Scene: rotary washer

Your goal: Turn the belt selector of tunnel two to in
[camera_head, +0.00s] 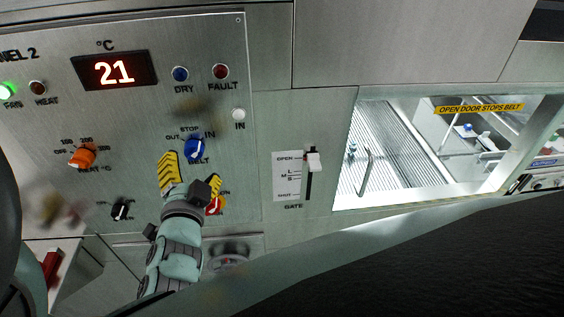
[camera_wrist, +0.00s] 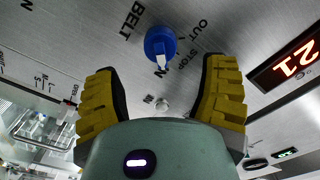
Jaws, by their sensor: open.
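The belt selector of tunnel two is a blue knob (camera_head: 194,148) on the grey panel, with OUT, STOP and IN around it and BELT below. In the wrist view the knob (camera_wrist: 160,45) shows a white mark at its lower side, away from the OUT label; its exact setting is hard to read. My gripper (camera_head: 190,178) is open, its two yellow ridged fingers in front of the panel just below the knob. In the wrist view the gripper (camera_wrist: 160,88) has the knob ahead, roughly midway between the fingers, and nothing is held. No contact shows.
An orange heat knob (camera_head: 82,155) and a black knob (camera_head: 121,209) are to the left. A red knob (camera_head: 215,205) is partly behind my gripper. The IN lamp (camera_head: 239,114) is at the upper right, and the gate slider (camera_head: 313,162) is further right, beside an opening.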

